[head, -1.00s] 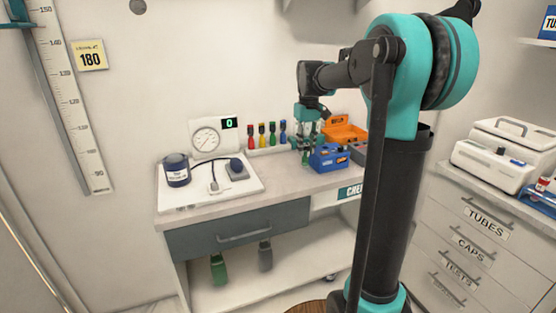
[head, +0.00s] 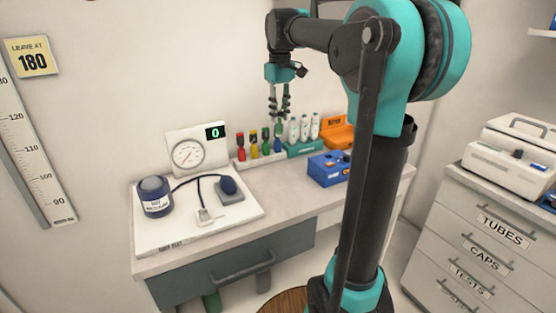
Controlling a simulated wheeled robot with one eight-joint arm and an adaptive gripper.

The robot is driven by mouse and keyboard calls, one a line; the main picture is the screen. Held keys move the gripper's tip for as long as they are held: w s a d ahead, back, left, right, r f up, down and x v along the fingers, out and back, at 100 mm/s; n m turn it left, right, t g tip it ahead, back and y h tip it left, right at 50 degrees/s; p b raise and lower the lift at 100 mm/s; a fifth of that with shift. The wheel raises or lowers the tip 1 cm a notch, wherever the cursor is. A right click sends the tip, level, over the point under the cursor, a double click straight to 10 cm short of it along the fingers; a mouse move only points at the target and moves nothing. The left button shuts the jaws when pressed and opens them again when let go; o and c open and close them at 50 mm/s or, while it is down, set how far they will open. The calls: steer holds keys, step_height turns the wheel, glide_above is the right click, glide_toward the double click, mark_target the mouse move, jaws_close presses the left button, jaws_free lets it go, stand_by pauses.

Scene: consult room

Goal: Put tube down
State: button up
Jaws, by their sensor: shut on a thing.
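My gripper (head: 280,108) hangs fingers-down above the back of the desk, in front of the row of coloured tubes. It is shut on a tube, which is small and mostly hidden between the fingers; a greenish lower end seems to show below them. The blue box (head: 325,170) stands on the desk to the right of and below my gripper, with small items in its top. I cannot tell from this view how far the tube is from the row behind it.
Red (head: 240,146), yellow (head: 253,144) and green (head: 265,142) tubes stand in a white rack. White bottles (head: 303,130) in a teal holder and an orange box (head: 338,136) stand to the right.

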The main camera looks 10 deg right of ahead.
step_height(320, 180, down, 15)
steer(key=shift+f, duration=0.2)
stand_by(0.3)
steer(key=shift+f, duration=0.15)
steer(key=o, duration=0.9)
steer(key=shift+o, duration=0.2)
